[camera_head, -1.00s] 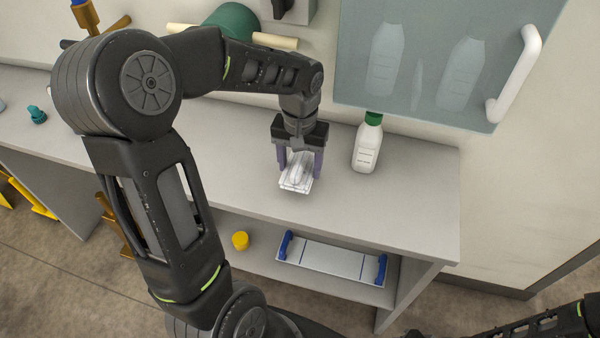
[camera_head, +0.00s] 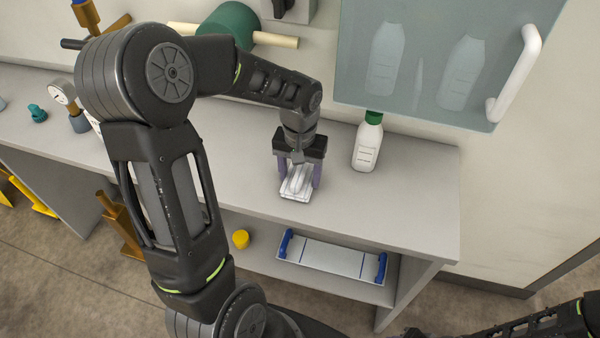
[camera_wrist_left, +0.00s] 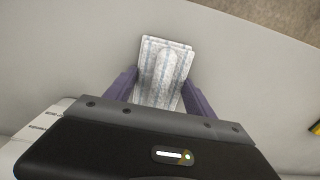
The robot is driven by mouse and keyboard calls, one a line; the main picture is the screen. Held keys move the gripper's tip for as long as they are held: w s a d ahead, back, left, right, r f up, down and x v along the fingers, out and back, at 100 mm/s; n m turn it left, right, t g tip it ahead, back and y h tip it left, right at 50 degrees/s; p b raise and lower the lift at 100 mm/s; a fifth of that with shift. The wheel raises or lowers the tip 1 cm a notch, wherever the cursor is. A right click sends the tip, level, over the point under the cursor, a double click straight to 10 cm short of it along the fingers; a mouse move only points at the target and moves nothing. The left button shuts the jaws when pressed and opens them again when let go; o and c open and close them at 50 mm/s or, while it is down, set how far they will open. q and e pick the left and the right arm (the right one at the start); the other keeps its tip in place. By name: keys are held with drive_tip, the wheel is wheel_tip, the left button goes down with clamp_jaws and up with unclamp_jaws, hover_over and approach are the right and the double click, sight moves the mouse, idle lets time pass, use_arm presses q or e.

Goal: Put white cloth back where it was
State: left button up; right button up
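The white cloth (camera_head: 296,187) is a small folded pad with a raised ridge along its middle. It is at the counter (camera_head: 400,205), close to its front edge; I cannot tell whether it rests on the top or hangs just above it. My left gripper (camera_head: 299,178) points down with one purple finger on each side of the cloth and appears shut on it. In the left wrist view the cloth (camera_wrist_left: 163,65) shows grey-blue stripes and lies between the two fingers (camera_wrist_left: 160,90). My right forearm crosses the lower right corner; its gripper is not visible.
A white bottle with a green cap (camera_head: 367,145) stands right of the gripper, below a glass-fronted cabinet (camera_head: 430,60). A white tray with blue handles (camera_head: 330,258) and a yellow cap (camera_head: 240,239) sit on the lower shelf. The counter's right end is clear.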

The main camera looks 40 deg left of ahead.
sight(300, 171)
use_arm(q)
drive_tip(key=o, duration=0.5)
wheel_tip(300, 171, up, 12)
drive_tip(key=shift+r+b, duration=0.15)
drive_tip(key=shift+b, duration=0.15)
idle(0.8)
